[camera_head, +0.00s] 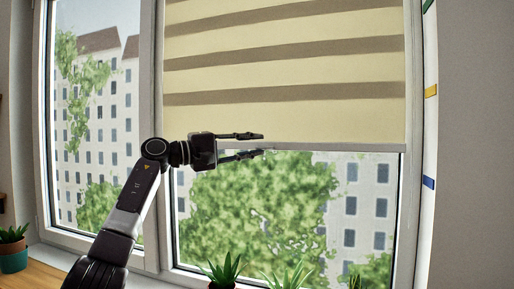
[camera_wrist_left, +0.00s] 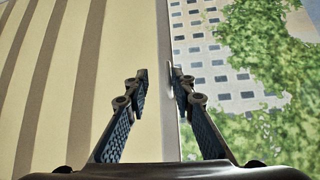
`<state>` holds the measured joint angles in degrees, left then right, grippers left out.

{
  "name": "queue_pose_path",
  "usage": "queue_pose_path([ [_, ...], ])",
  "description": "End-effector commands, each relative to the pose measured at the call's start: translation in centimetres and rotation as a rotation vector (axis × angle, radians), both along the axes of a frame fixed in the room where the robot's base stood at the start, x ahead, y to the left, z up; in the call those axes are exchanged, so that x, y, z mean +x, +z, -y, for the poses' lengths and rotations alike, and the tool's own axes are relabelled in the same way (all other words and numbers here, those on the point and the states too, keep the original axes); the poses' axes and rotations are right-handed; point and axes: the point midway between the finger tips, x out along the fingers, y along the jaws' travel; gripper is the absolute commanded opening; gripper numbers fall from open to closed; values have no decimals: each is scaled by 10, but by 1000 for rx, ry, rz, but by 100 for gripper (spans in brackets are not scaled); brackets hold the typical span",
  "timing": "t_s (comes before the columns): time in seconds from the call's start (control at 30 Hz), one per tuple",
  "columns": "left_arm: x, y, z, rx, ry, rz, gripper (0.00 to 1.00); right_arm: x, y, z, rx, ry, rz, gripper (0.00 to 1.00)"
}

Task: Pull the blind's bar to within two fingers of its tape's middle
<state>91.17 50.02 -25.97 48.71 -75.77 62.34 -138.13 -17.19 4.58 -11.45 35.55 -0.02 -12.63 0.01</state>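The cream blind (camera_head: 285,70) with brown stripes covers the upper part of the right window pane. Its pale bar (camera_head: 340,147) runs along the lower edge and also shows in the left wrist view (camera_wrist_left: 172,135). A white tape (camera_head: 431,130) runs down the right side of the window, with green, yellow (camera_head: 431,90) and blue (camera_head: 428,183) marks. The bar's right end is level with a height between yellow and blue. My left gripper (camera_head: 250,146) is open, one finger above the bar's edge and one below, straddling it; contact cannot be told. My right gripper is out of view.
Potted plants (camera_head: 224,272) stand along the sill below the pane, and a teal pot (camera_head: 13,255) stands at the far left. A window post (camera_head: 152,80) stands left of the blind. The space before the glass below the bar is free.

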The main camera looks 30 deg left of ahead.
Motion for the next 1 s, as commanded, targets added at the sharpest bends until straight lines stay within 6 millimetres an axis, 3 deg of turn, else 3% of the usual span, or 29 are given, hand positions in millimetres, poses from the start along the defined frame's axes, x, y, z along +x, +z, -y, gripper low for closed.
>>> queue_pose_path([
  [1.0, -60, -8, -38, 0, 2, 0, 23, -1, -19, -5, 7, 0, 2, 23],
])
